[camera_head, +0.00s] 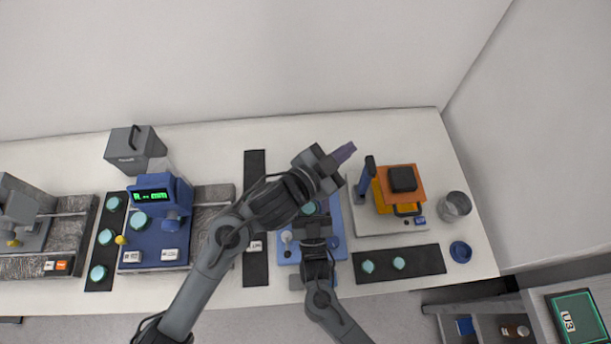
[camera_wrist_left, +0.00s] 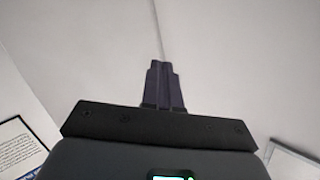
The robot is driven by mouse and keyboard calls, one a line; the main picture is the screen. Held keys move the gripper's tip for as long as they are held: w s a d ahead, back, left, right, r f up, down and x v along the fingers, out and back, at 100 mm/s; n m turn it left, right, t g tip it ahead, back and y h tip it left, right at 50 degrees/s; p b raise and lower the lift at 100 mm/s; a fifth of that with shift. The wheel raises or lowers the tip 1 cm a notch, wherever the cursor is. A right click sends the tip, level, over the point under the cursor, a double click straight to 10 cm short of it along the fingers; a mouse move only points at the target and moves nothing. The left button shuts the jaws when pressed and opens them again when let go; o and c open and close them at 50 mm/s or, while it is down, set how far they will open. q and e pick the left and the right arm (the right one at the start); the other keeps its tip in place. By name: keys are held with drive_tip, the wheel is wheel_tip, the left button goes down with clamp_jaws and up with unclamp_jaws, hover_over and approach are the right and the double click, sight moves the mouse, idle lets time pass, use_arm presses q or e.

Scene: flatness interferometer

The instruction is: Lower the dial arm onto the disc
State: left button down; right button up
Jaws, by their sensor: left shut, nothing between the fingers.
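My left gripper (camera_head: 345,152) is shut and empty, raised above the back middle of the bench. Its closed dark fingers (camera_wrist_left: 163,85) point at bare wall in the left wrist view. My right gripper (camera_head: 313,232) is over the light blue instrument base (camera_head: 338,240), below my left wrist in the head view; its fingertips are not clear. A teal disc (camera_head: 309,208) shows partly between the two arms on that base. My arms cover most of this station, and I cannot make out a dial arm there.
A dark blue unit (camera_head: 152,190) with a green display stands to the left. To the right are an orange-topped device (camera_head: 424,183), a metal cup (camera_head: 455,206) and a blue ring-shaped dish (camera_head: 460,251). A black strip (camera_head: 435,259) holds teal discs. The bench's back edge is mostly clear.

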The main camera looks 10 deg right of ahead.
use_arm(q)
drive_tip(key=s+d+m+g+h, duration=0.3)
drive_tip(key=s+d+m+g, duration=0.3)
drive_tip(key=d, duration=0.5)
use_arm(e)
drive_tip(key=shift+d+f, duration=0.1)
drive_tip(key=shift+f, duration=0.25)
use_arm(q)
drive_tip(key=s+d+f+m+g+y, duration=0.1)
drive_tip(key=s+f+m+g+y, duration=0.35)
drive_tip(key=f+g, duration=0.25)
drive_tip(key=w+a+f+g+y, duration=0.1)
drive_tip(key=w+a+f+y, duration=0.1)
drive_tip(key=w+a+y, duration=0.6)
drive_tip(key=w+a+r+n, duration=0.3)
drive_tip(key=w+a+r, duration=0.1)
drive_tip(key=a+r, duration=0.25)
drive_tip(key=w+a+r+n, duration=0.3)
drive_tip(key=a+r+n, duration=0.15)
drive_tip(key=a, duration=0.35)
drive_tip(key=shift+m+t+h, duration=0.4)
drive_tip(key=shift+h, duration=0.05)
drive_tip(key=x, duration=1)
drive_tip(key=shift+s+a+f, duration=0.2)
drive_tip(key=shift+s+a, duration=0.05)
drive_tip(key=shift+s, duration=0.2)
drive_tip(key=shift+s+f, duration=0.7)
drive_tip(key=shift+s, duration=0.1)
